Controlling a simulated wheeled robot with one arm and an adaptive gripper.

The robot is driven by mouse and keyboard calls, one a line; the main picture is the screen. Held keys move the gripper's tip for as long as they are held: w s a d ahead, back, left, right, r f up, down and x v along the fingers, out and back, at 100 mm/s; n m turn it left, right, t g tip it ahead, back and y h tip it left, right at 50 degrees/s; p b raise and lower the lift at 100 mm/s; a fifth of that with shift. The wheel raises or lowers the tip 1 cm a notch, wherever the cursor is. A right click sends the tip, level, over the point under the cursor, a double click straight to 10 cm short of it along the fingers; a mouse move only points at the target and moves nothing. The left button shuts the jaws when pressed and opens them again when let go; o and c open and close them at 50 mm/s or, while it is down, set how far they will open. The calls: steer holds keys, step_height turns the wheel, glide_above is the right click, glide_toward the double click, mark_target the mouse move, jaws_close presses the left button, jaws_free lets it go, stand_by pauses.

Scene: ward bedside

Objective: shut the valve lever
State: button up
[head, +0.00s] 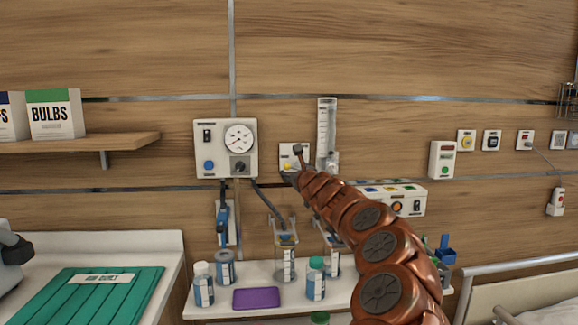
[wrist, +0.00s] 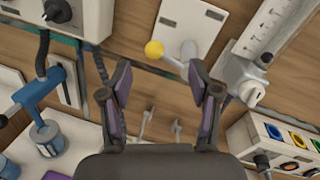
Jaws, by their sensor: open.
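The valve lever (wrist: 172,60) is a short pale arm with a round yellow knob (wrist: 153,48). It sits on a pale wall plate (wrist: 196,24) and points left from its pivot in the wrist view. In the head view the plate (head: 285,149) is on the wall between the gauge panel and the flow tube, and my gripper partly covers it. My gripper (wrist: 159,88) is open and empty, its two purple-padded fingers apart. The knob appears ahead of the gap between them, and I see no contact.
A gauge panel (head: 209,150) is left of the plate. A clear flow tube (head: 326,125) stands close on its right. A box with coloured sockets (head: 407,192) is lower right.

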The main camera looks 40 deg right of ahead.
mark_target(290, 167)
steer(key=shift+p+x, duration=1.2)
steer(key=shift+x, duration=1)
steer(key=shift+w+d+r+p, duration=0.2)
steer(key=shift+w+p, duration=0.1)
steer(key=shift+w, duration=0.1)
steer(key=shift+w+d+f, duration=0.15)
steer(key=shift+w+d, duration=0.05)
steer(key=shift+w, duration=0.25)
steer(key=shift+f, duration=0.1)
steer(key=c, duration=1.2)
